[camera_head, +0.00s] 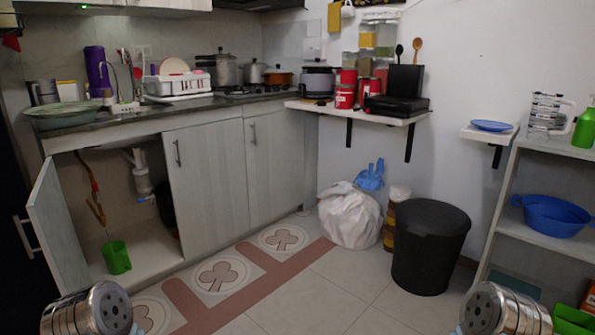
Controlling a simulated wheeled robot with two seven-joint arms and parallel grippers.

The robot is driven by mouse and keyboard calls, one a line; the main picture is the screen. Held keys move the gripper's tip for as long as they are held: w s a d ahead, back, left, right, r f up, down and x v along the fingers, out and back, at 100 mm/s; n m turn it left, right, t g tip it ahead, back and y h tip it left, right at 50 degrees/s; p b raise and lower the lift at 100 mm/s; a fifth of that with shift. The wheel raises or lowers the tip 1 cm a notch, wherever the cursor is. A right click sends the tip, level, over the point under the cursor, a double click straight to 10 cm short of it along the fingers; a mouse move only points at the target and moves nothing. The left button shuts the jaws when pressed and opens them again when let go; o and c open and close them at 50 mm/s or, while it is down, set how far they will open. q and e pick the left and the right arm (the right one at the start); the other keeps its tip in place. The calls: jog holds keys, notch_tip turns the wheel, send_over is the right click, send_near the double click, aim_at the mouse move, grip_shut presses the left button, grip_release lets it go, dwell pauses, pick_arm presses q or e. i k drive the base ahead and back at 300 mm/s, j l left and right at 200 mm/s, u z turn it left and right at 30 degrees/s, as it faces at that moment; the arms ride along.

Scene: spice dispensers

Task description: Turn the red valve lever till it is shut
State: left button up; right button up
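The open cabinet under the sink shows a yellow-brown pipe (97,208) hanging down its left inner side. A small red part on it, which looks like the red valve lever (95,186), sits partway down the pipe. It is too small to tell how far it is turned. A green cup (117,257) stands on the cabinet floor below the pipe. Rounded metal parts of my two arms show at the bottom left and bottom right edges. Neither gripper's fingers can be seen, and both arms are well apart from the valve.
The cabinet door (57,232) stands open at the left. A white drain pipe (141,172) is inside, right of the valve. A black bin (430,248), a white bag (349,215) and a shelf with a blue basin (553,216) stand at the right. The middle floor is clear.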

aim_at(95, 188)
jog(key=j+u, duration=0.1)
jog(key=j, duration=0.35)
jog(key=j+u, duration=0.1)
jog(key=j, duration=0.35)
jog(key=i+j+u, duration=0.1)
jog(key=j, duration=0.35)
jog(key=i+j+u, duration=0.1)
jog(key=j, duration=0.35)
jog(key=i+j+u, duration=0.1)
jog(key=j, duration=0.35)
jog(key=i+j, duration=0.1)
jog(key=j, duration=0.35)
jog(key=l+u, duration=0.15)
jog(key=l, duration=0.25)
jog(key=k+l+u, duration=0.15)
jog(key=l, duration=0.3)
jog(key=l+u, duration=0.15)
jog(key=l, duration=0.25)
jog(key=k+l+u, duration=0.1)
jog(key=l, duration=0.3)
jog(key=i+l+z, duration=0.65)
jog(key=i+l, duration=0.5)
